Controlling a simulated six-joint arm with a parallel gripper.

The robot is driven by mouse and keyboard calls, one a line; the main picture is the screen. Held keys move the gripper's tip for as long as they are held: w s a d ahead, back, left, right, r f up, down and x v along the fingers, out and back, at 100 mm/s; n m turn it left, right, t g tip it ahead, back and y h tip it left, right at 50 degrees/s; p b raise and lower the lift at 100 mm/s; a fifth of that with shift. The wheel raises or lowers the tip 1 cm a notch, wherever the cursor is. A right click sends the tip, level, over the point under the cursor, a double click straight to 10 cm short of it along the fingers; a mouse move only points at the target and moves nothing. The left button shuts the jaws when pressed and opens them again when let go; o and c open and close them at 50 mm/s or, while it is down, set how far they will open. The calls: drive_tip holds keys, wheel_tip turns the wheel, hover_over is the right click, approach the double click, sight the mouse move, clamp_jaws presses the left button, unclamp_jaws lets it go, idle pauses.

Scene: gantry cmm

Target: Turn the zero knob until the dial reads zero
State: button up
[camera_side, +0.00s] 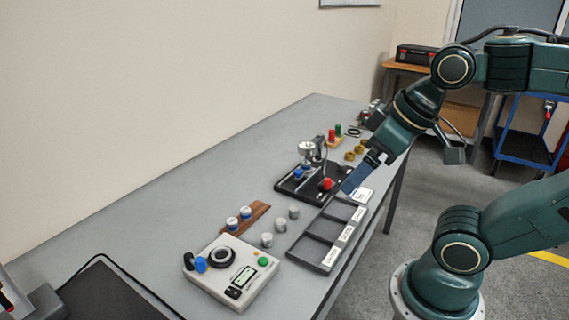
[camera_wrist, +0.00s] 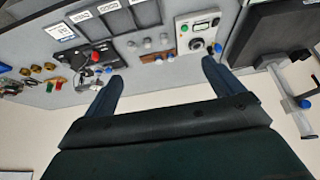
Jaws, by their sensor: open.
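A white control box (camera_side: 235,272) sits at the near end of the bench with a blue knob (camera_side: 200,264), a black ring-shaped dial (camera_side: 222,257), a green button (camera_side: 263,261) and a small display. Farther back, a black-based stand (camera_side: 290,187) carries a silver round head (camera_side: 307,150), a red knob (camera_side: 326,184) and blue parts. I cannot tell which knob is the zero knob, nor read any dial. My gripper (camera_side: 355,180) is open and empty, above the bench's front side near the stand. Its spread fingers (camera_wrist: 160,85) show in the wrist view, with the control box (camera_wrist: 205,36) beyond them.
A dark compartment tray (camera_side: 318,240) with labels lies along the front edge. Brass rings and red and green pieces lie farther back. The bench's wall side is clear.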

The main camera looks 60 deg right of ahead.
drive_tip(key=shift+w+d+r, duration=0.1)
drive_tip(key=shift+w+r, duration=0.05)
drive_tip(key=shift+w, duration=0.1)
drive_tip(key=c, duration=0.7)
drive_tip(key=shift+w+d+r, duration=0.15)
drive_tip(key=shift+w, duration=0.15)
drive_tip(key=shift+c, duration=0.6)
drive_tip(key=w+d+r+m+g, duration=0.1)
drive_tip(key=w+d+r+m, duration=0.3)
drive_tip(key=w, duration=0.4)
drive_tip(key=m+g, duration=0.5)
drive_tip(key=m, duration=0.7)
hover_over(342, 163)
wheel_tip(342, 163, down, 15)
drive_tip(key=shift+a+f, duration=0.1)
drive_tip(key=shift+f, duration=0.05)
wheel_tip(342, 163, down, 13)
drive_tip(key=shift+f, duration=0.2)
